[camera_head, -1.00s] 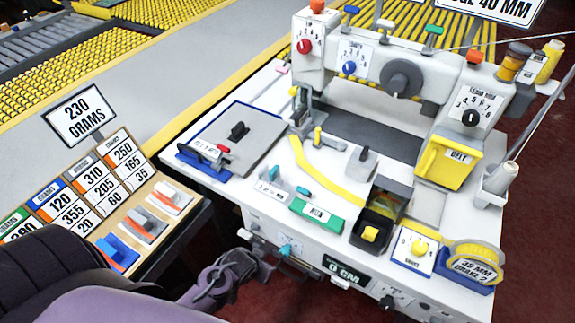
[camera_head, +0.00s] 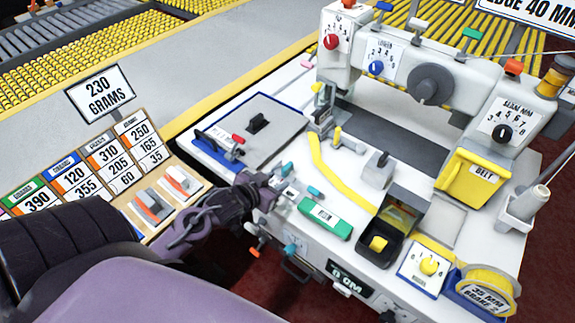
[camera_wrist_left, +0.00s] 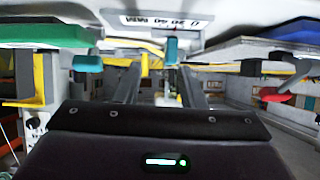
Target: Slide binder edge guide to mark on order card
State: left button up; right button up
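The order card (camera_head: 525,10) at the top right reads EDGE 40 MM and is cut off by the frame. A small white scale (camera_wrist_left: 165,20) marked in MM shows upside down at the top of the left wrist view. A teal knob (camera_wrist_left: 172,48), likely the edge guide's, stands just below it, ahead of my fingers. In the head view two teal knobs, one (camera_head: 287,169) and another (camera_head: 314,192), sit near the scale. My left gripper (camera_head: 279,182) is at the table's front edge beside them. Its fingers (camera_wrist_left: 158,85) are apart with nothing held. My right gripper is out of view.
A green block (camera_head: 325,217) lies right of the gripper; a yellow strip (camera_head: 335,175) runs behind. A grey plate (camera_head: 262,130) with a black knob is at the left. The sewing machine (camera_head: 430,85) stands behind. Knobs and a 0 CM display (camera_head: 347,279) are on the front panel.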

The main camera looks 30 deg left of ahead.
aim_at(286, 167)
pick_arm(q)
jog(key=shift+w+a+r+t+h, duration=0.2)
jog(key=shift+w+a+t+h, duration=0.2)
jog(key=shift+w+a+t, duration=0.45)
jog(key=shift+g, duration=0.25)
jog(key=x, duration=0.7)
jog(key=shift+a+p, duration=0.1)
jog(key=shift+p, duration=0.25)
jog(key=shift+f, duration=0.1)
grip_shut()
